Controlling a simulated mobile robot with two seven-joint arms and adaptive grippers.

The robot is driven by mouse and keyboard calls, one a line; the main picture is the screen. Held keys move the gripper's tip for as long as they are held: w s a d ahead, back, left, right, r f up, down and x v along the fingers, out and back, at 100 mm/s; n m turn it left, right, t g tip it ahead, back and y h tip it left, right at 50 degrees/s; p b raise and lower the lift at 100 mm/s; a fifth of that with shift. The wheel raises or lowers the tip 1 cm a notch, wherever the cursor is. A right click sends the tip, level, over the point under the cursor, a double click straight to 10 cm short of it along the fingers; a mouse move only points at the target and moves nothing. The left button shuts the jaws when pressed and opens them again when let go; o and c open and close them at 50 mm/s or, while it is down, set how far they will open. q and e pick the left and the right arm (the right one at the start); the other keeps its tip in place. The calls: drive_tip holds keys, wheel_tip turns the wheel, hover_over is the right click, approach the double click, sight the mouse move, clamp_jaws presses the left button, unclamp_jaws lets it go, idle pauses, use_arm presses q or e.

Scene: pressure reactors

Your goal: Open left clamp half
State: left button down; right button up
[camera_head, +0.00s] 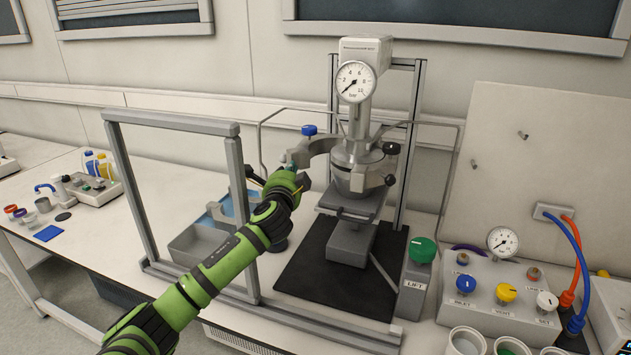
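The pressure reactor (358,160) stands on its stand at the back, with a round gauge (355,82) above it. The left clamp half (318,147) is a grey curved piece that sticks out to the left of the reactor head, swung away from it at its left end. The right clamp half (378,178) sits close against the vessel's right side. My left gripper (291,172) is at the outer left end of the left clamp half, seemingly touching it. The wrist hides most of its fingers, so their opening is unclear. My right gripper is out of view.
A grey upright frame (232,165) stands left of the reactor, close to my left arm. A green LIFT knob (422,249) and a control box (500,290) with hoses stand to the right. Grey trays (196,243) lie behind the frame.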

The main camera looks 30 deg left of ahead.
sight(287, 161)
use_arm(q)
drive_tip(key=shift+w+a, duration=0.35)
drive_tip(key=shift+a, duration=0.45)
drive_tip(key=shift+w+a, duration=0.3)
drive_tip(key=shift+a, duration=0.45)
